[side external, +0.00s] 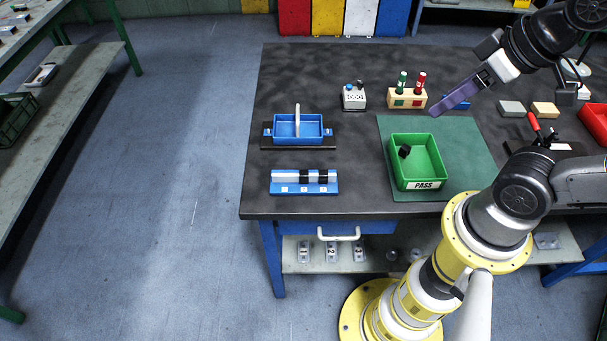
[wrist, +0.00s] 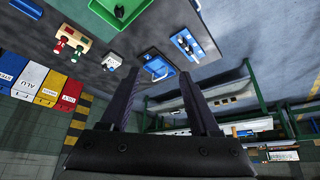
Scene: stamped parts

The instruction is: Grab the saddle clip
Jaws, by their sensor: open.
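I cannot tell for sure which part is the saddle clip. A small black part (side external: 404,151) lies in the green PASS tray (side external: 420,185), near its back left; the tray also shows at the top of the wrist view (wrist: 135,8). My gripper (side external: 436,112) is open, above the table behind the green tray. In the wrist view its two dark fingers (wrist: 158,76) are apart with nothing between them.
A blue tray (side external: 283,138) with an upright pale piece stands at the left. A counter (side external: 354,97) and a wooden block (side external: 407,98) with red and green stamps stand at the back. A red tray (side external: 597,120) is at the right.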

